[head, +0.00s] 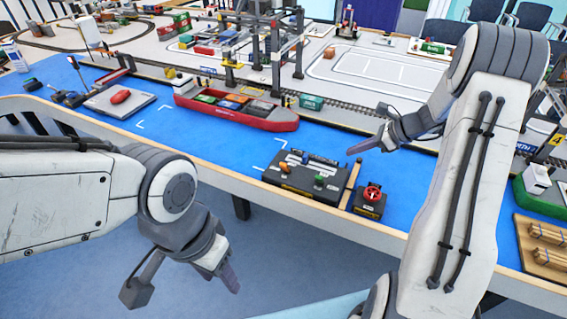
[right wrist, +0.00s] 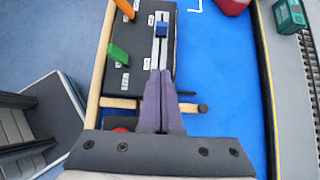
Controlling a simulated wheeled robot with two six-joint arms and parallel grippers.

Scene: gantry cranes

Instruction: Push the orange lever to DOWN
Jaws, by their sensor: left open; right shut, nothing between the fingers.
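The orange lever (head: 284,168) stands on the left part of a dark control box (head: 270,182) on the blue table. It also shows at the top edge of the right wrist view (right wrist: 126,9), partly cut off. A green lever (head: 319,181) and a blue slider knob (right wrist: 162,28) are on the same box. My right gripper (head: 352,149) is shut and empty, above the box's right end, apart from the orange lever. In the right wrist view its fingertips (right wrist: 160,72) overlap the slot below the blue knob. My left gripper (head: 186,286) is open and empty, in front of the table. The labels are too small to read.
A small box with a red knob (head: 372,192) stands right of the control box, with a wooden bar (head: 350,185) between them. A red ship (head: 238,112) lies behind to the left. The blue table (head: 200,140) is clear left of the box.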

